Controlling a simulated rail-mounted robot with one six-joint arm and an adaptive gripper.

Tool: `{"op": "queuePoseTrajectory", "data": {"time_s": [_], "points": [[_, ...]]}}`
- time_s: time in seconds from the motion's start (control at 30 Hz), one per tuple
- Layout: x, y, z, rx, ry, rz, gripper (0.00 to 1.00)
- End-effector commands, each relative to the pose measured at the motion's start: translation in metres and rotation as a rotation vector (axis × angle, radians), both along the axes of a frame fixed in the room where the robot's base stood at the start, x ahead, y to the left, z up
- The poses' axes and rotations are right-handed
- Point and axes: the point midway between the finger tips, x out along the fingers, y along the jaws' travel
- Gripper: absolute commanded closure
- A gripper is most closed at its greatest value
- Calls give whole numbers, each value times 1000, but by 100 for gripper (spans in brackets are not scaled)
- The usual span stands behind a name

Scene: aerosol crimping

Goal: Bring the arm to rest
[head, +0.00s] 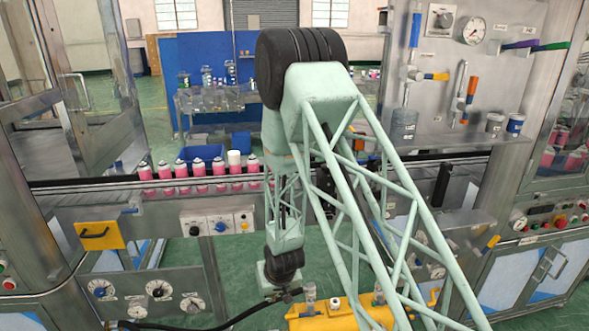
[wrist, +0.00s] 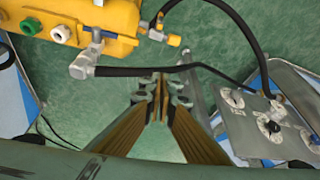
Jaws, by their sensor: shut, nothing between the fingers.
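My gripper (wrist: 160,88) shows in the wrist view, pointing away from the camera over the green floor. Its two dark and golden-brown fingers come together at the tips and hold nothing. In the head view my pale green lattice arm rises from the lower right to a dark elbow joint, then hangs down to a dark wrist joint in front of the conveyor. The fingers cannot be made out clearly in the head view.
A yellow machine unit (head: 335,315) with fittings and a black hose (wrist: 140,71) lies below the wrist. Pink cans (head: 203,176) stand in a row on the conveyor. A gauge panel (wrist: 264,122) is at right in the wrist view. Steel cabinets flank both sides.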

Motion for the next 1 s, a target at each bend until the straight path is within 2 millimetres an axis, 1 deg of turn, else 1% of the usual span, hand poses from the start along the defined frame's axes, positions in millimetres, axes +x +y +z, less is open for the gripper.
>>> {"op": "queuePoseTrajectory", "data": {"time_s": [0.03,0.1,0.47,0.8,1.0], "points": [[2,-4,12,1,-3,-5,100],[3,-9,26,-2,-2,-10,100],[2,-36,98,-8,0,-37,100],[-7,-64,162,-16,2,-63,100],[-16,-81,198,-19,5,-78,100]]}}
